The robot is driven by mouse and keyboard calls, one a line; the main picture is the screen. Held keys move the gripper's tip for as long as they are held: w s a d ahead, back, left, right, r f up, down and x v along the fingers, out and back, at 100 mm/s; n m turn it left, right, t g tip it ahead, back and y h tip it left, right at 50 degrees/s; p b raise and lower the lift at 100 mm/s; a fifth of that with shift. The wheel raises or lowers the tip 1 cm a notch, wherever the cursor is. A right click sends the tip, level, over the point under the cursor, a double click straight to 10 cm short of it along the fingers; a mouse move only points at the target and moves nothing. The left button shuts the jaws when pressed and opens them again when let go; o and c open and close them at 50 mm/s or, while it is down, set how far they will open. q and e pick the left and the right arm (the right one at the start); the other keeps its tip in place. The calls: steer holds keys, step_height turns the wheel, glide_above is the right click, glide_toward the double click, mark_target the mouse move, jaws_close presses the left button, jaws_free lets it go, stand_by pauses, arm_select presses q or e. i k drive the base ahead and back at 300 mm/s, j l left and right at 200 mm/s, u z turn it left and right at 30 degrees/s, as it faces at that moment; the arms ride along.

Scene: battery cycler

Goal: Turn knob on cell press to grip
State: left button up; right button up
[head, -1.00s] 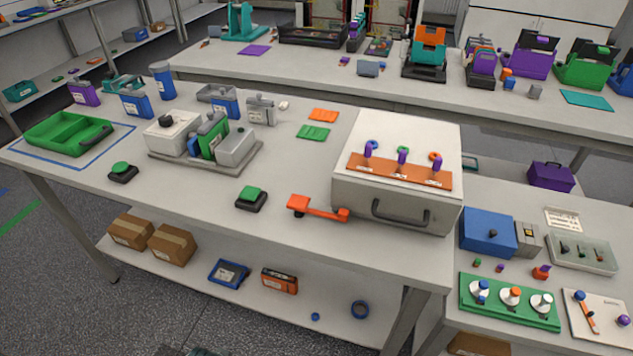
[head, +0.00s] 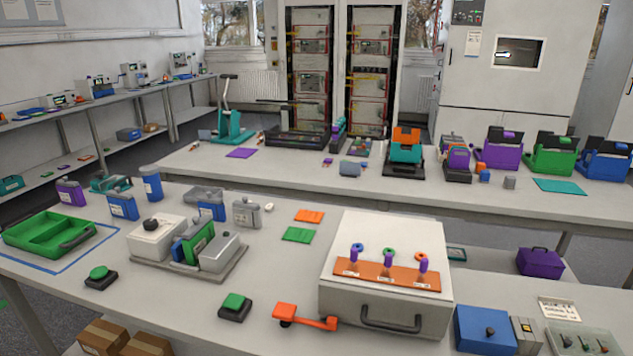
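The cell press (head: 187,262) stands on the near table, left of the middle, in the head view. It has a grey base plate, a white box (head: 150,247) at its left end and a light grey block (head: 220,252) at its right end. A dark round knob (head: 151,224) sits on top of the white box. A green and blue cell or block (head: 193,243) stands upright between the two ends. Which way the knob is turned is too small to tell. Neither of my grippers is in view.
A green tray (head: 48,236) lies left of the press. Two green-topped buttons (head: 98,272) (head: 234,304) stand along the front. An orange lever (head: 305,317) and a big white box (head: 388,265) with an orange strip are to the right.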

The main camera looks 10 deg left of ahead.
mark_target(149, 224)
steer(key=u, duration=1.3)
